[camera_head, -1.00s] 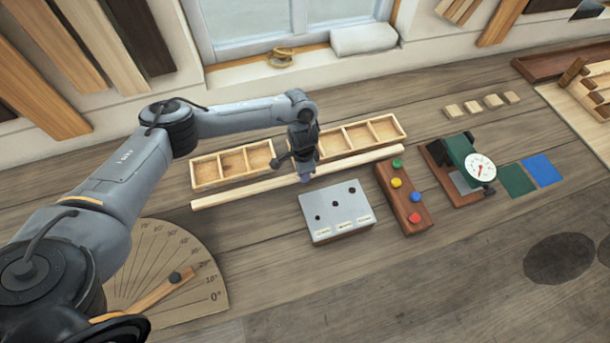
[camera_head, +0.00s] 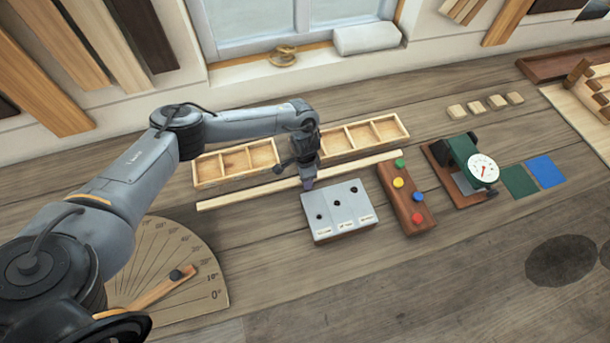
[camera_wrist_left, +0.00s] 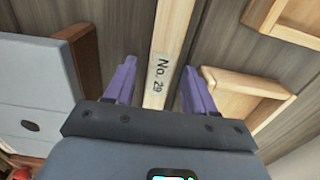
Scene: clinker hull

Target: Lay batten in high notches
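A long, thin, pale batten (camera_head: 240,196) lies on the bench in front of the two divided trays. In the left wrist view the batten (camera_wrist_left: 170,45) carries a "No. 29" label and runs between the purple fingers. My left gripper (camera_head: 308,184) is low over the batten's middle. In the wrist view the left gripper (camera_wrist_left: 159,86) is open, with gaps between the fingers and the batten. A partly cut-off wooden piece with stepped brown parts (camera_head: 597,86) is at the right edge; I cannot tell whether it bears the notches. My right gripper is not in view.
Divided trays (camera_head: 237,164) stand behind the batten. A grey block with holes (camera_head: 338,212) stands close in front. A wooden block with coloured knobs (camera_head: 406,200) and a green dial gauge (camera_head: 470,165) stand to the right. An angle board (camera_head: 170,262) lies front left.

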